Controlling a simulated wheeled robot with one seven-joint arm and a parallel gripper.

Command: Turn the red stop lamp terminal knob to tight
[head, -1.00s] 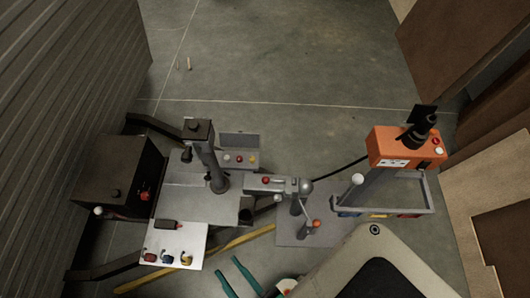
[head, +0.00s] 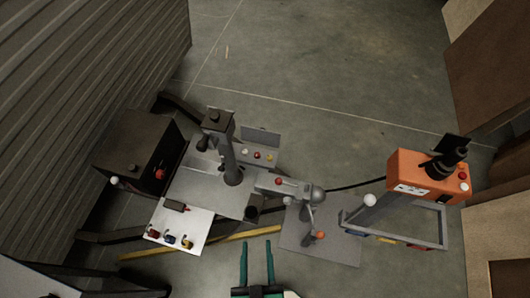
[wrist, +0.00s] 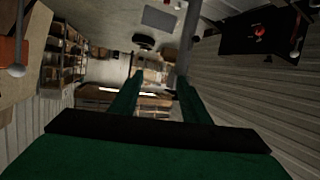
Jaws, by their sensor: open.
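In the head view a white panel (head: 174,221) juts from the front of the grey bench. Along its front edge sits a row of small coloured knobs: a red knob (head: 153,234) at the left, a blue knob (head: 169,239) and a yellow knob (head: 187,243). The red one appears to be the stop lamp terminal knob; its markings and turn position are too small to read. My gripper (head: 256,243) has two green fingers, open and empty, to the right of the panel and apart from it. In the wrist view my open gripper (wrist: 160,76) has nothing between its fingers.
A grey column machine (head: 230,160) stands on the bench, with a black box (head: 135,155) at left. A yellow bar (head: 235,237) lies near the bench front. An orange box (head: 425,172) on a stand is at right. The floor behind is clear.

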